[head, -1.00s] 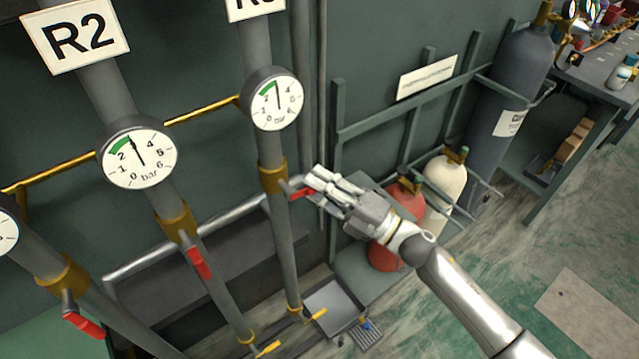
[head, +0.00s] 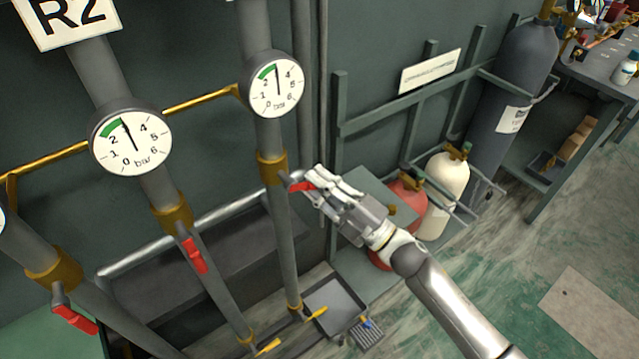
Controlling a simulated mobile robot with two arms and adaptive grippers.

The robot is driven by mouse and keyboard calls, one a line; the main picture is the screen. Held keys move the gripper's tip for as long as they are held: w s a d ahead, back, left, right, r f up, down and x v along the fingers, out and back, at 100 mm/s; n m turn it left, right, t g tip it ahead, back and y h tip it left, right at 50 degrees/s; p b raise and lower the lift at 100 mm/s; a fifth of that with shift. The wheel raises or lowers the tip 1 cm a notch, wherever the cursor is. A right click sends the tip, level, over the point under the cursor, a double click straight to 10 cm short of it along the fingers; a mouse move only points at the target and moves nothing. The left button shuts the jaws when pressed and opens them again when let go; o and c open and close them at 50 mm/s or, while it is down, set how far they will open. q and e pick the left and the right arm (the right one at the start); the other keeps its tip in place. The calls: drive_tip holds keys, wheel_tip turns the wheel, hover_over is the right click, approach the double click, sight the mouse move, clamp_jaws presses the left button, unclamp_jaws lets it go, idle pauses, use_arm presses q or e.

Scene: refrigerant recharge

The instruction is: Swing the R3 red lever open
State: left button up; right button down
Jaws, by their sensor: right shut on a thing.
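The R3 red lever (head: 301,186) sticks out to the right from the valve on the R3 pipe (head: 281,225), below the brass fitting (head: 271,167). My right gripper (head: 314,186) is shut on this lever, its fingers covering much of the handle. The R3 gauge (head: 273,84) is above the valve; its label is out of view at the top. To the left, the R2 lever (head: 195,255) hangs down along its pipe. My left gripper is not in view.
The R2 gauge (head: 131,138) and another red lever (head: 75,319) are at left. A red cylinder (head: 407,198), a cream cylinder (head: 446,185) and a tall grey cylinder (head: 508,90) stand in a rack at right. A grey tray (head: 335,304) lies below.

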drive_tip(key=s+a+f+m+t+h, duration=0.1)
drive_tip(key=m+t+h, duration=0.3)
drive_tip(key=m, duration=0.6)
drive_tip(key=s+a+f+m+t+h, duration=0.2)
drive_tip(key=a+m+t+h, duration=0.1)
drive_tip(key=m, duration=0.7)
drive_tip(key=shift+s+a+f+t+h+b, duration=0.15)
drive_tip(key=shift+a+f+t+h+b, duration=0.1)
drive_tip(key=shift+f+t+h+b, duration=0.2)
drive_tip(key=shift+h, duration=0.25)
drive_tip(key=c, duration=1.4)
unclamp_jaws()
drive_tip(key=shift+r, duration=0.1)
drive_tip(key=v, duration=1.2)
